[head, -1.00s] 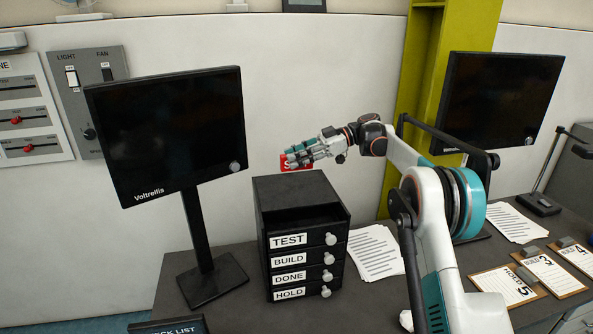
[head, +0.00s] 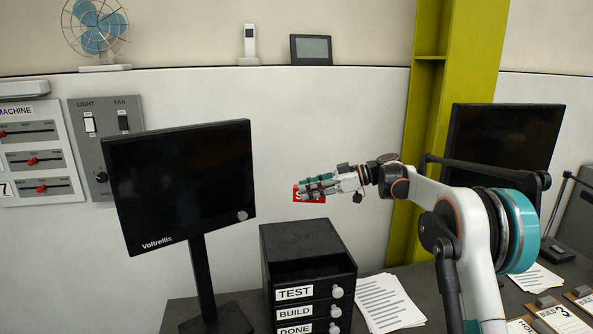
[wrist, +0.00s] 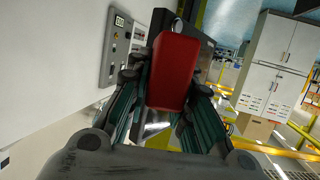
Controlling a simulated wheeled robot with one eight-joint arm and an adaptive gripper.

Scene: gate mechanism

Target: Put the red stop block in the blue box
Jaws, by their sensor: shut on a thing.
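The red stop block (wrist: 174,72) is between the fingers of my gripper (wrist: 166,110) in the wrist view, and the fingers are shut on it. In the head view my gripper (head: 322,183) holds the block (head: 308,195) in the air above the black drawer unit, near the white wall. White lettering shows on the block's face, partly covered by the fingers. No blue box shows in either view.
A black drawer unit (head: 282,238) labelled TEST, BUILD and DONE stands on the dark desk. A monitor (head: 180,185) is left of it and another monitor (head: 503,150) is behind my arm. Papers (head: 388,303) lie right of the drawers. A yellow-green column (head: 470,60) stands behind.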

